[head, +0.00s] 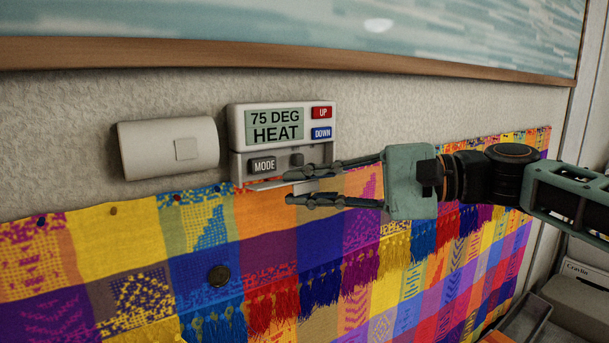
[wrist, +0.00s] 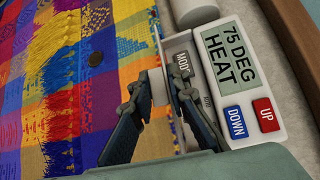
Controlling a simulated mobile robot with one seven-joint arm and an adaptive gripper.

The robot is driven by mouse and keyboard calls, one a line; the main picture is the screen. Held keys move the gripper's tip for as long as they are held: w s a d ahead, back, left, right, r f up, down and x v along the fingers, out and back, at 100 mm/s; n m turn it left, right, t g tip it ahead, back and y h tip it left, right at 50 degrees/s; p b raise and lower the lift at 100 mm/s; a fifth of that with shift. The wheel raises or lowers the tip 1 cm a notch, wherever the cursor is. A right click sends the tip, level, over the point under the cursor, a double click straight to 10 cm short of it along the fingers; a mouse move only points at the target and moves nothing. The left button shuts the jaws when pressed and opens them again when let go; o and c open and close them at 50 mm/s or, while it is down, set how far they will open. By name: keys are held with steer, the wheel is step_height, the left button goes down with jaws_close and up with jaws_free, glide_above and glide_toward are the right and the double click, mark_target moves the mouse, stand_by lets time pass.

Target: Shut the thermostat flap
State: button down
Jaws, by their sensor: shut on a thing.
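The thermostat (head: 284,147) is a pale box on the wall with a display reading 75 DEG HEAT, a red UP button, a blue DOWN button and a MODE button. Its flap (head: 262,185) hangs open along the lower edge, sticking out from the wall, with the MODE button exposed. My gripper (head: 288,187) comes from the right, one finger above the flap and one below, and is shut on it. In the wrist view the flap (wrist: 158,86) shows as a pale strip between the fingertips (wrist: 157,88). The fingers hide part of the flap and the lower front.
A pale rounded wall unit (head: 168,147) is just left of the thermostat. A colourful tasselled cloth (head: 215,275) hangs below it. A wood-framed picture (head: 300,59) is above. A crate (head: 585,300) stands at lower right.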

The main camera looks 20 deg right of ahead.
mark_target(280, 181)
step_height(280, 181, up, 2)
steer(key=m+g+h+p, duration=0.1)
steer(key=p, duration=0.3)
steer(key=m+g+h+p, duration=0.2)
steer(key=p, duration=0.2)
steer(key=shift+w+r, duration=0.15)
steer(key=shift+r, duration=0.05)
steer(key=g+p, duration=0.1)
steer(key=m+p, duration=0.1)
steer(key=p, duration=0.1)
steer(key=g+h+p, duration=0.1)
steer(key=shift+w+a+r+m+g, duration=0.15)
steer(key=shift+w+r+m+g, duration=0.1)
steer(key=shift+m+g, duration=0.05)
steer(key=shift+p, duration=0.4)
steer(key=shift+g+h, duration=0.3)
steer(key=shift+f, duration=0.1)
steer(key=c, duration=2)
jaws_free()
steer(key=shift+c, duration=0.2)
steer(key=shift+o, duration=0.5)
steer(key=shift+w+r, duration=0.1)
steer(key=shift+r, duration=0.1)
